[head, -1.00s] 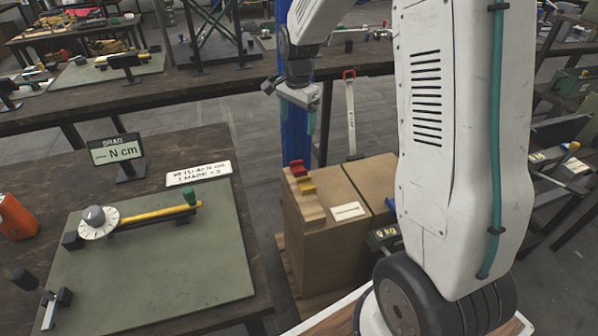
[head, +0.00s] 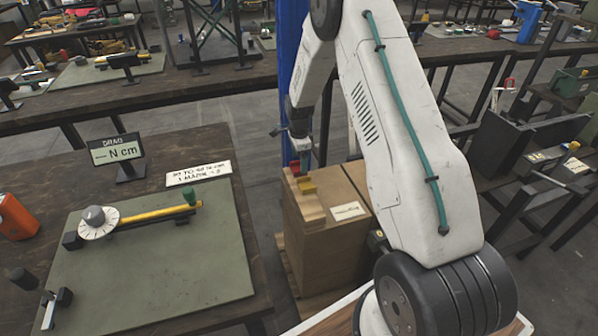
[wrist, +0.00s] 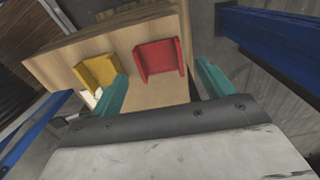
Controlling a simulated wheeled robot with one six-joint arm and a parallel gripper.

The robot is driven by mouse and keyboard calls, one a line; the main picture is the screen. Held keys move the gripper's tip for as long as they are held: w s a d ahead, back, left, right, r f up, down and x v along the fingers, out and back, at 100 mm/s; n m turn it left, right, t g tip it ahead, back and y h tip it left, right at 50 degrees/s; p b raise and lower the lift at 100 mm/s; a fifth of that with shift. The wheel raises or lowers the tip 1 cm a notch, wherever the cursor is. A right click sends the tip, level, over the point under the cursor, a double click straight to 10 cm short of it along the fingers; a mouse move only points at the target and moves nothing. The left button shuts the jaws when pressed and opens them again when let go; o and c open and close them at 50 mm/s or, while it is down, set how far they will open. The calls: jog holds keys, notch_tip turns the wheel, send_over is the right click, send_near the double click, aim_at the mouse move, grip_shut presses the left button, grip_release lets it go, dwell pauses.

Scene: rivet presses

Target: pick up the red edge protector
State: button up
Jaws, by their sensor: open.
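The red edge protector (wrist: 160,61) is a channel-shaped piece on the top of a cardboard box in the wrist view. In the head view the red edge protector (head: 295,167) shows at the box's back left edge, partly hidden by my gripper. My gripper (wrist: 160,88) is open, with its two teal fingers apart and nothing between their tips. The red piece lies just beyond the fingertips, between them in the picture. In the head view my gripper (head: 301,160) points down over the box's back end. I cannot tell its exact height above the protector.
A yellow edge protector (wrist: 97,72) sits beside the red one, near the left finger; it also shows in the head view (head: 307,186). The cardboard box (head: 325,230) carries a white label (head: 347,211). A blue post (head: 291,60) stands behind. A workbench (head: 130,305) is at left.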

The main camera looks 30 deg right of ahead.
aim_at(299, 164)
notch_tip(299, 164, down, 3)
jog(key=shift+w, duration=0.1)
jog(key=c, duration=1.1)
jog(key=shift+o, duration=0.2)
